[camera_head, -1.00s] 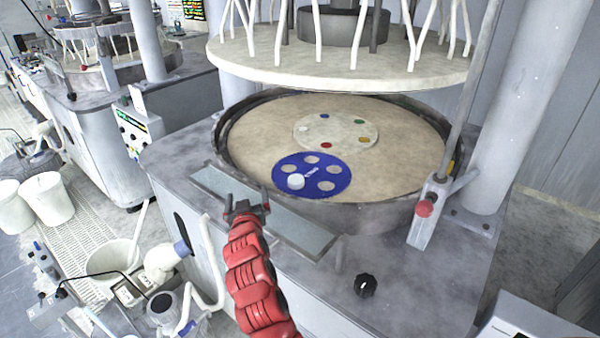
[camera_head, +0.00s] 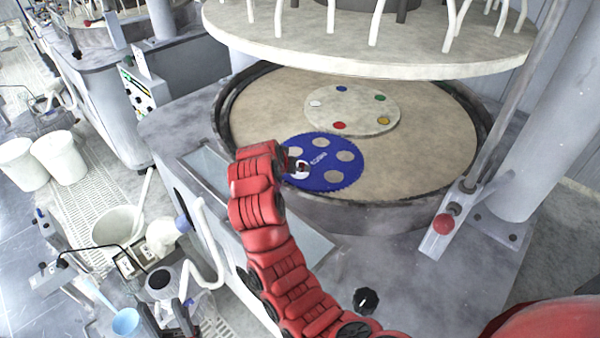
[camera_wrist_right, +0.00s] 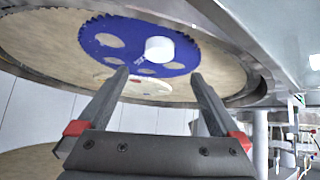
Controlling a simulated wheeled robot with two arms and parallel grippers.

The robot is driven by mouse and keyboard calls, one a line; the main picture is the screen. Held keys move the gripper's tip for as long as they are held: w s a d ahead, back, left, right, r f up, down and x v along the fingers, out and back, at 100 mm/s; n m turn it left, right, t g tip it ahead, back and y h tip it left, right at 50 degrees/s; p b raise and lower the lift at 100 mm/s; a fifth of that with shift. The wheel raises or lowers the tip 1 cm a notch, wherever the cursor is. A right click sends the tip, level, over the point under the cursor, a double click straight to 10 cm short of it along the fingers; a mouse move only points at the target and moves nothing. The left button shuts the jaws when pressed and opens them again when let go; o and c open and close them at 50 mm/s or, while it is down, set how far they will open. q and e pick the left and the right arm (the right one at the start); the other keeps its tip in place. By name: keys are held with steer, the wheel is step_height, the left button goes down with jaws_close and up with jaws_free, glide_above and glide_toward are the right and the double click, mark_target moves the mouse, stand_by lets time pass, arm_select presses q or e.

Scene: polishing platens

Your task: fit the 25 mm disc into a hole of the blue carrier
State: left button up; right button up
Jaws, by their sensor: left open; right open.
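The blue toothed carrier (camera_head: 350,170) lies flat on the beige platen (camera_head: 420,160) and has several round holes. It also shows in the right wrist view (camera_wrist_right: 125,28). A short white disc (camera_wrist_right: 159,48) is on the carrier; I cannot tell whether it sits in a hole or on top.
A round pale plate (camera_head: 360,110) with coloured spots lies behind the carrier. The large upper plate (camera_head: 400,60) hangs low over the back of the platen. A raised rim (camera_head: 385,205) surrounds the platen.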

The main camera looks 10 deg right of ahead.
steer(key=x, duration=0.4)
steer(key=shift+d+b, duration=0.1)
steer(key=shift+b, duration=0.2)
steer(key=shift+w+d+f, duration=0.15)
steer(key=shift+w+f, duration=0.15)
steer(key=shift+w, duration=0.05)
steer(key=shift+w+d+f, duration=0.15)
steer(key=shift+f, duration=0.1)
steer(key=x, duration=0.4)
steer(key=shift+w+d+f, duration=0.15)
steer(key=shift+w+f, duration=0.1)
steer(key=shift+s, duration=0.1)
